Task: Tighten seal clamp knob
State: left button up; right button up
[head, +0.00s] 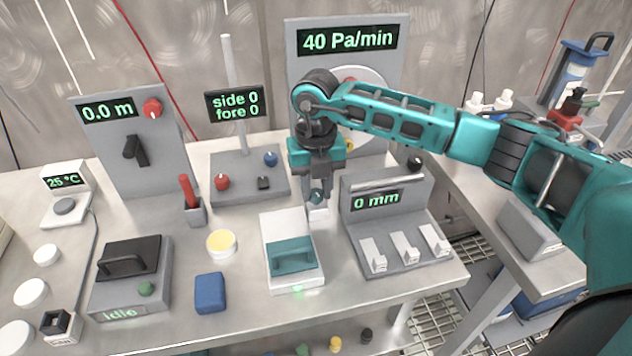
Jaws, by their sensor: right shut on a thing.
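A grey panel (304,50) at the back reads "40 Pa/min". A round white disc (374,80) on its front is largely hidden by my right arm. A red part (350,79) and a yellow part (349,146) show at the disc's edge; they look like knobs, but I cannot tell which is the seal clamp knob. My right gripper (318,196) points down in front of this panel, left of the "0 mm" block. It is shut on a small pale piece (318,213), mostly hidden by the fingers. My left gripper is not in view.
The grey "0 mm" block (357,222) stands right of the gripper, with white blocks before it. A white box with a teal top (291,257) is in front. A "side 0 fore 0" post (238,105) and a "0.0 m" panel (91,137) stand left.

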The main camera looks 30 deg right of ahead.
aim_at(317, 193)
jog(key=shift+r+m, duration=0.1)
jog(key=shift+m, duration=0.5)
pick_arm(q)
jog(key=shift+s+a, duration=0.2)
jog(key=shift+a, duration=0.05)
pick_arm(e)
jog(key=shift+m, duration=0.3)
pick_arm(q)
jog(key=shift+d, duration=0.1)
pick_arm(e)
jog(key=o, duration=1.1)
jog(key=shift+c, duration=0.2)
pick_arm(q)
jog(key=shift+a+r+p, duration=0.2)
jog(key=shift+p, duration=0.4)
pick_arm(e)
notch_tip(317, 193, up, 13)
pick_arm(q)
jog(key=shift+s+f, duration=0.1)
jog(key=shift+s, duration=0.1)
pick_arm(e)
jog(key=shift+s+f, duration=0.1)
jog(key=shift+f, duration=0.1)
